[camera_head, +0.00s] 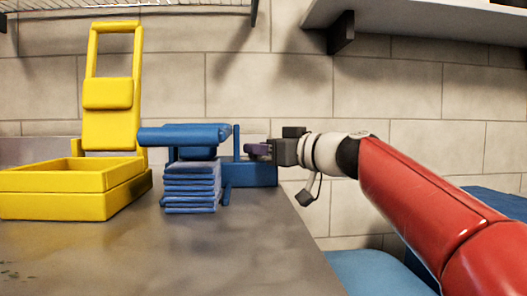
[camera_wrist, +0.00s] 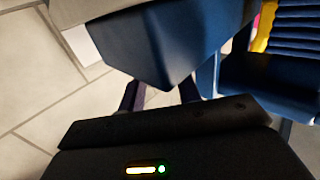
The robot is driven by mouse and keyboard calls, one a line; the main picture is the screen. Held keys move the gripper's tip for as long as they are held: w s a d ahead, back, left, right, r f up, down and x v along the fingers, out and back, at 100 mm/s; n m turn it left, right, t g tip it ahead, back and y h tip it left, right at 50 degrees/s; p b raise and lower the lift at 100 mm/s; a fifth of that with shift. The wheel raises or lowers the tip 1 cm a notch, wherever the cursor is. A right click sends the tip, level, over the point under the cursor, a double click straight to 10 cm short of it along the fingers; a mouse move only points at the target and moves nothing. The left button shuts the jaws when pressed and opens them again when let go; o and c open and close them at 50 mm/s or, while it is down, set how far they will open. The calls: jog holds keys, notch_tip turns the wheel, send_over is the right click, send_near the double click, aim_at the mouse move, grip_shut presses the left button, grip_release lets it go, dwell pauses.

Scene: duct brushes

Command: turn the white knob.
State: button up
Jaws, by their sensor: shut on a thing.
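My gripper (camera_head: 258,149) reaches in from the right at the blue machine (camera_head: 250,173) on the counter, its dark purple fingers pointing left just above the machine's low box. In the wrist view the fingers of my gripper (camera_wrist: 160,92) stand a little apart, and their tips pass behind a dark blue body (camera_wrist: 165,45). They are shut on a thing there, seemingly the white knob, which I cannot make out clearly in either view. A small white patch (camera_wrist: 82,45) shows beside the blue body, but I cannot tell what it is.
A yellow mop-bucket-like container (camera_head: 65,205) with a tall frame stands at the left. A stack of blue slabs (camera_head: 190,187) sits under the machine's head. The grey counter (camera_head: 170,255) is clear in front. A shelf (camera_head: 430,20) hangs above right.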

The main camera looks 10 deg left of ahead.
dwell(0.4)
jog(key=o, duration=1)
jog(key=shift+c, duration=0.2)
jog(key=v, duration=0.7)
jog(key=shift+s+d, duration=0.25)
jog(key=shift+d, duration=0.05)
